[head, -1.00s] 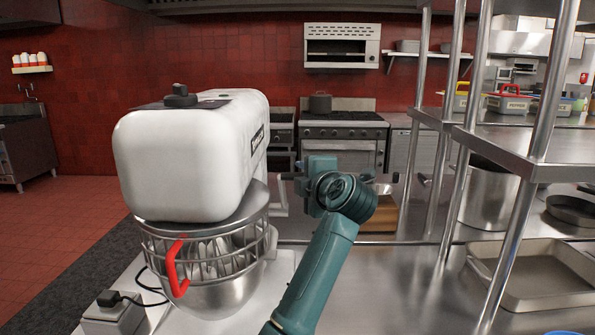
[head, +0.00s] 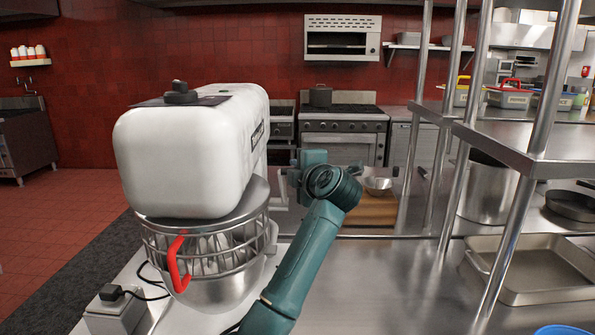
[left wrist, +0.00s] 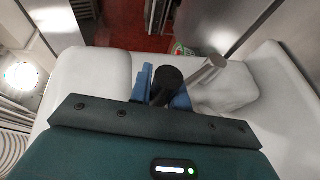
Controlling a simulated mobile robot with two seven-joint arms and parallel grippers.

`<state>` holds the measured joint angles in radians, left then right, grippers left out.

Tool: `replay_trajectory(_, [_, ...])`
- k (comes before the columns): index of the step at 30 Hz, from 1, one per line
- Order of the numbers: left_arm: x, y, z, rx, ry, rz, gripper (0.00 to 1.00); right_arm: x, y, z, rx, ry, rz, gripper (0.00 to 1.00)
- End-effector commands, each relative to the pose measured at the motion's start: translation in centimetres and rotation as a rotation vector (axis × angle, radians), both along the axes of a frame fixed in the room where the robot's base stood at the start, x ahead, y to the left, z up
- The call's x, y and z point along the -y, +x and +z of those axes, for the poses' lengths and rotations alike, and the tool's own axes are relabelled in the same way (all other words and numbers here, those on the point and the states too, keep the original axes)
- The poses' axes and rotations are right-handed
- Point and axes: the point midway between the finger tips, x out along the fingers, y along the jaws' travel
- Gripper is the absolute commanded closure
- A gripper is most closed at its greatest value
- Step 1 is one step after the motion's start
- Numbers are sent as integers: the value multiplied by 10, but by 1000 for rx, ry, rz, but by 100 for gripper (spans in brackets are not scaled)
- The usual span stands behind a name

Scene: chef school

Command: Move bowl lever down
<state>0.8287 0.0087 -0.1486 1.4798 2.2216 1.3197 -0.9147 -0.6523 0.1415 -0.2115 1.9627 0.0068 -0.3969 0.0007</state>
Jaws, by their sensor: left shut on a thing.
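A white stand mixer (head: 190,155) stands on the left in the head view. Its steel bowl (head: 222,292) sits under a wire guard (head: 205,240) with a red handle (head: 175,263). The bowl lever (left wrist: 207,72) shows in the left wrist view as a metal rod with a black knob (left wrist: 168,82). My left gripper (head: 294,172) is on the right side of the mixer. In the left wrist view its blue fingers (left wrist: 164,92) are shut around the knob. My gripper and arm hide most of the lever in the head view.
A steel rack (head: 500,145) with upright posts stands close to the right of my arm. A steel tray (head: 535,270) lies at the lower right. A small bowl (head: 378,186) is on a wooden board (head: 370,212) behind my arm. The counter between arm and tray is bare.

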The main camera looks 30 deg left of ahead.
Motion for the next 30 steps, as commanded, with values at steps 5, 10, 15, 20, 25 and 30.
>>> replay_trajectory(5, [0,0,0,-1,-1,0,100,0,-1,0,-1,0,0,100])
replay_trajectory(10, [0,0,0,-1,-1,0,100,0,-1,0,-1,0,1,100])
replay_trajectory(15, [1,0,-1,3,2,0,100,0,0,0,1,1,1,100])
replay_trajectory(20, [2,-3,-7,51,26,0,100,-1,1,-6,6,5,-1,100])
replay_trajectory(25, [5,-10,-18,188,95,-3,100,-3,1,-17,17,14,-3,100])
replay_trajectory(30, [11,-20,-28,240,110,-1,100,-11,5,-20,53,31,17,100])
